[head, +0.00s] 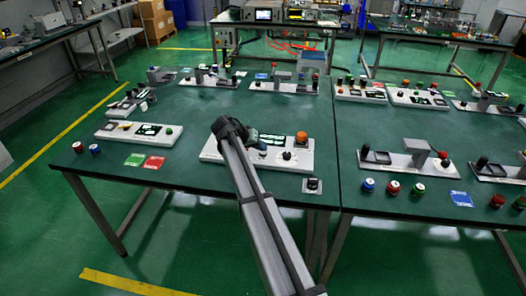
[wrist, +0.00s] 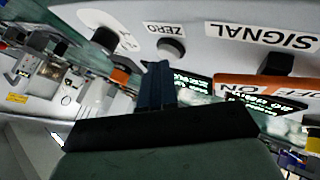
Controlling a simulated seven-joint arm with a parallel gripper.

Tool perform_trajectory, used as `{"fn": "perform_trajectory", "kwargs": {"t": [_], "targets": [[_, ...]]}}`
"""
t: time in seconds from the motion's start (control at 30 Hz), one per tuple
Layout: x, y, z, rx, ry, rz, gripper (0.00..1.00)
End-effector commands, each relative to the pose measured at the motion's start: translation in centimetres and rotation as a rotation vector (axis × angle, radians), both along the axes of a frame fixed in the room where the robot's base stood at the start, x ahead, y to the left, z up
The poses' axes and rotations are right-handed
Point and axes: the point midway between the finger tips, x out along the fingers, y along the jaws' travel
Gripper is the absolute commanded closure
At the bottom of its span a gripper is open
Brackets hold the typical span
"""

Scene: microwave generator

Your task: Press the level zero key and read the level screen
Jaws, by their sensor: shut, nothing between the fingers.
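The white panel (head: 215,156) lies on the green table, with my gripper (head: 254,138) over its middle. In the wrist view my gripper (wrist: 157,68) is shut and empty. Its tips appear just below the dark round key (wrist: 171,48) beside the ZERO label (wrist: 164,28). I cannot tell whether they touch it. Two dark screens with pale green characters, one at the fingers (wrist: 193,82) and one farther right (wrist: 250,112), show upside down. The fingers and an orange part partly cover them. I cannot read their values or tell which is the level screen.
In the wrist view, an orange part (wrist: 262,84) marked ON and OFF and a SIGNAL label (wrist: 262,35) are at the right. A black knob (wrist: 105,38) is at the left.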

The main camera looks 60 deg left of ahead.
Motion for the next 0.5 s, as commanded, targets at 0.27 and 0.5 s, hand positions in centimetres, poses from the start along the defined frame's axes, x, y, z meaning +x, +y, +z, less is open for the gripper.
{"fn": "perform_trajectory", "kwargs": {"t": [0.27,0.5], "targets": [[0.0,0.0,0.6,0.000,0.001,-0.001,1.00],[0.0,0.0,1.7,0.001,0.001,0.001,1.00]]}}
